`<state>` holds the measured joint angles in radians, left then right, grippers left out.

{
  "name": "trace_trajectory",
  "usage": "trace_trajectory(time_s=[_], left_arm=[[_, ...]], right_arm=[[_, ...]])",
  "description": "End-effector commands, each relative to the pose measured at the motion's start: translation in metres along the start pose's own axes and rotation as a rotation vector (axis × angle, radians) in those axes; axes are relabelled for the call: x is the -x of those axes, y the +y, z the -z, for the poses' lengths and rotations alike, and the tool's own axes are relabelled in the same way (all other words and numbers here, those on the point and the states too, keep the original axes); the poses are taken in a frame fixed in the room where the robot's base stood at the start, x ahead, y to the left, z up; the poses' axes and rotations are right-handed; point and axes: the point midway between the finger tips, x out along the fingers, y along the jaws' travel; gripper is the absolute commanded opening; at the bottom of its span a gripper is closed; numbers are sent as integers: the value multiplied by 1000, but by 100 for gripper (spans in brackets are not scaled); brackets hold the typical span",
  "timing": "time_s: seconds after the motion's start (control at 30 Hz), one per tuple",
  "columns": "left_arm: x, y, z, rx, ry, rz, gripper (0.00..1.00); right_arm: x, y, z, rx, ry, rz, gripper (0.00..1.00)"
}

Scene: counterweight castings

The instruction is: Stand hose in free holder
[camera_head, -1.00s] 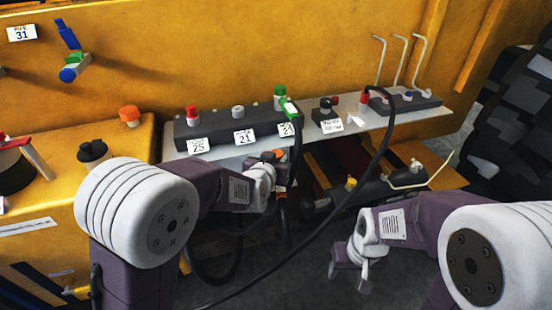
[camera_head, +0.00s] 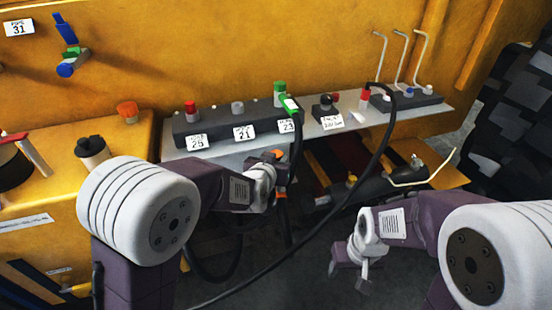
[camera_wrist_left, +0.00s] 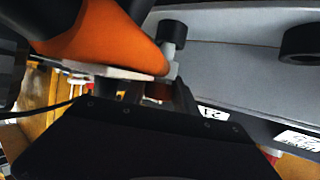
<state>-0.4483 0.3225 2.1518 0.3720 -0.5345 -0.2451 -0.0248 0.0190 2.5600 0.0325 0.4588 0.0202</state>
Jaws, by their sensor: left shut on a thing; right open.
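My left gripper (camera_head: 276,178) is shut on a black hose with an orange part (camera_head: 279,154), below the front edge of the grey shelf (camera_head: 232,153). In the left wrist view, the orange part (camera_wrist_left: 100,38) fills the upper left, close to the jaws. The hose's lower end is partly hidden. A green-ended hose (camera_head: 289,104) hangs by the label 23, and a red-ended hose (camera_head: 365,96) stands further right on the shelf. I cannot tell which holder is free. My right gripper (camera_head: 349,269) is open and empty, low at the right.
A dark block (camera_head: 220,123) on the shelf bears red, grey and green fittings above labels 25, 21 and 23. A small dark box (camera_head: 325,109) and a block with bent rods (camera_head: 407,99) are to its right. A dark cylinder (camera_head: 380,188) lies below the shelf. Black hoses loop between my arms.

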Motion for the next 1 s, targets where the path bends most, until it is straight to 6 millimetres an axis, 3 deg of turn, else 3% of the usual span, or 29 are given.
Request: trace_trajectory(time_s=[0.77, 0.8, 0.87, 1.0], left_arm=[[-8, 0, -18, 0, 2, 0, 0], [-7, 0, -17, 0, 2, 0, 40], [-7, 0, -17, 0, 2, 0, 57], [-7, 0, -17, 0, 1, 0, 60]], right_arm=[[-17, 0, -2, 0, 0, 0, 57], [-17, 0, -2, 0, 0, 0, 57], [-16, 0, -2, 0, 0, 0, 57], [-16, 0, -2, 0, 0, 0, 57]])
